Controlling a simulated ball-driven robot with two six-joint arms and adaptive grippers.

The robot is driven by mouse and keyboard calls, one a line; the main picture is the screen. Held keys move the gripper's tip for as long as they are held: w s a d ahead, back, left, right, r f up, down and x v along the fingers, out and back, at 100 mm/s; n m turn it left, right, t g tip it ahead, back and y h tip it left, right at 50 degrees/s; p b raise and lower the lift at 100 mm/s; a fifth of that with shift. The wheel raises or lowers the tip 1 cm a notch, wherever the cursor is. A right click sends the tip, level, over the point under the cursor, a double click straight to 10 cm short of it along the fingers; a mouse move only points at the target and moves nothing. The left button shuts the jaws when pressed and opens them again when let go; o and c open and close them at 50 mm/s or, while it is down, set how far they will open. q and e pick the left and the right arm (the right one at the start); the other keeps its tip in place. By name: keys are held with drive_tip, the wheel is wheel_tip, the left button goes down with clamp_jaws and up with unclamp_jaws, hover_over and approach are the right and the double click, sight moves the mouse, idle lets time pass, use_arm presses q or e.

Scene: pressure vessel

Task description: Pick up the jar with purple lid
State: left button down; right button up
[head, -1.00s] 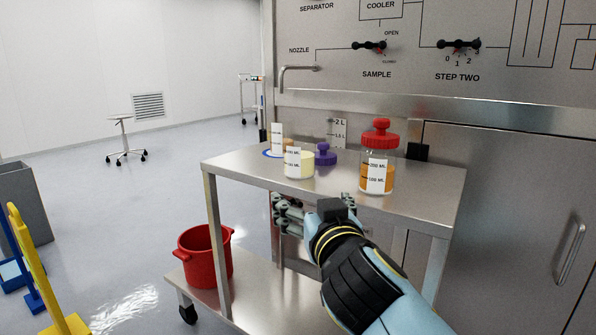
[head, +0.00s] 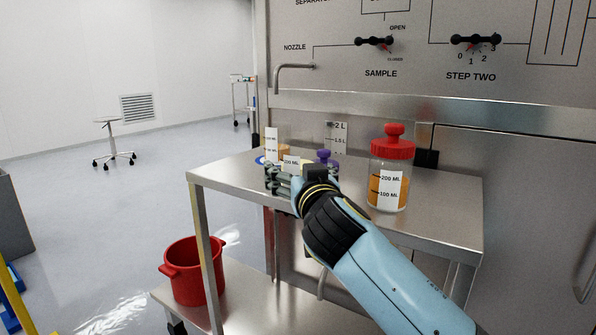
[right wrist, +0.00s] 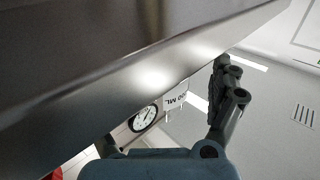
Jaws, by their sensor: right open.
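A purple lid (head: 326,157) with a knob shows near the middle of the steel cart's top (head: 240,175), partly behind my right gripper. Just left of it, a small jar (head: 291,162) with a white volume label is mostly hidden by the gripper. Whether the purple lid is on a jar or lies on the cart top is unclear. My right gripper (head: 272,180) is open and empty, in front of the small jar at about the cart top's front edge. In the right wrist view one dark finger (right wrist: 226,95) shows beside the metal edge. My left gripper is not in view.
A red-lidded jar (head: 391,170) with orange contents stands right on the cart top. Another labelled container (head: 271,146) stands at the back left. A red pot (head: 196,270) sits on the lower shelf. The steel panel (head: 450,85) closes off the back.

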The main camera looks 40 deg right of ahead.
sight(298, 167)
drive_tip(key=shift+x, duration=1.5)
drive_tip(key=c, duration=1.3)
